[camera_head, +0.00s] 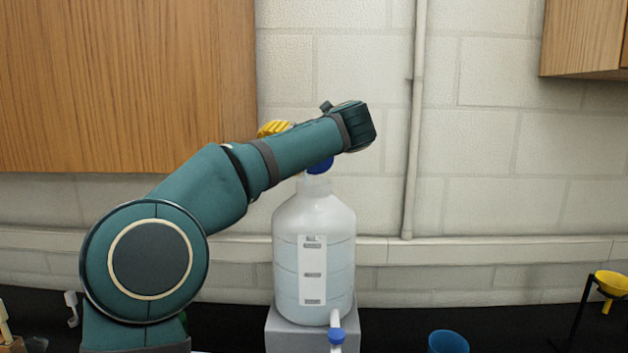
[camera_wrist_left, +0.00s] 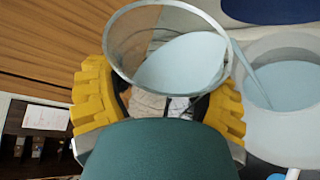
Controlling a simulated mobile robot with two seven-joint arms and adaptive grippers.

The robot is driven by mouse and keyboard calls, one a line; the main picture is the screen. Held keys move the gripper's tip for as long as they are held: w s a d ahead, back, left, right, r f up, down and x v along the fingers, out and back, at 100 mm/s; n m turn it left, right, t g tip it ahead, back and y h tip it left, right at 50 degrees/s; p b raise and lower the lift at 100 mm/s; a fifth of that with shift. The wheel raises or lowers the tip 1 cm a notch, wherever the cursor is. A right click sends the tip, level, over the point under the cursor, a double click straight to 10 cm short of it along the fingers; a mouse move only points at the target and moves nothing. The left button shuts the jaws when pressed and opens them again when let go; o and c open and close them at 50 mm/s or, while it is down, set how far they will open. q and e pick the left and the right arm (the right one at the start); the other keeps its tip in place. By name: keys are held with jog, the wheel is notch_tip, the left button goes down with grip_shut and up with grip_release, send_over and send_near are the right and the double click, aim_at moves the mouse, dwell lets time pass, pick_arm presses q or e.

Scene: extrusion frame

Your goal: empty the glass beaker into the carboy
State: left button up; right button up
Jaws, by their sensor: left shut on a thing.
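The white translucent carboy (camera_head: 314,215) stands upright on a grey block, with pale blue liquid showing through its wall. Its open mouth (camera_wrist_left: 258,135) is at the right of the left wrist view. The glass beaker (camera_wrist_left: 112,42) is held tilted between the yellow fingers of my left gripper (camera_wrist_left: 160,100). Pale blue liquid lies in the beaker, and a thin stream runs from its rim into the carboy's mouth. In the head view my left gripper (camera_head: 276,128) is above the carboy, mostly hidden by my arm, which also hides the beaker. My right gripper is not in view.
A blue part (camera_head: 320,166) shows by the carboy's neck. A blue-capped spigot (camera_head: 336,335) is low on its front. A blue cup (camera_head: 448,342) and a yellow funnel (camera_head: 611,283) on a black stand are to the right. A wooden cabinet (camera_head: 110,80) hangs upper left.

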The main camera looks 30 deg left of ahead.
pick_arm(q)
jog(key=shift+r, duration=0.15)
jog(key=shift+f+m+g+y+p, duration=0.3)
jog(key=shift+f+m+y+p, duration=0.1)
jog(key=shift+m+p, duration=0.3)
dwell(0.7)
jog(key=shift+w+d+r+m+g+p, duration=0.15)
jog(key=shift+r+m+g+p, duration=0.15)
jog(key=shift+r+m+p, duration=0.65)
dwell(0.4)
jog(key=shift+w+d+r+y+p, duration=0.1)
jog(key=shift+w+r+y+p, duration=0.1)
jog(key=shift+r+p, duration=0.15)
jog(key=shift+w+r+y+p, duration=0.1)
jog(key=shift+r+y+p, duration=0.15)
jog(key=shift+r, duration=0.1)
jog(key=shift+m, duration=0.35)
jog(key=shift+w+d+r, duration=0.1)
jog(key=shift+w+r, duration=0.1)
jog(key=shift+r, duration=0.9)
jog(key=shift+w+d+r, duration=0.1)
jog(key=shift+w+r, duration=0.1)
jog(key=shift+r, duration=0.9)
jog(key=shift+r+y, duration=0.2)
jog(key=shift+y, duration=0.05)
jog(key=shift+w+d+r+m+g, duration=0.1)
jog(key=shift+w+r+m+g, duration=0.15)
jog(key=shift+r+m, duration=0.45)
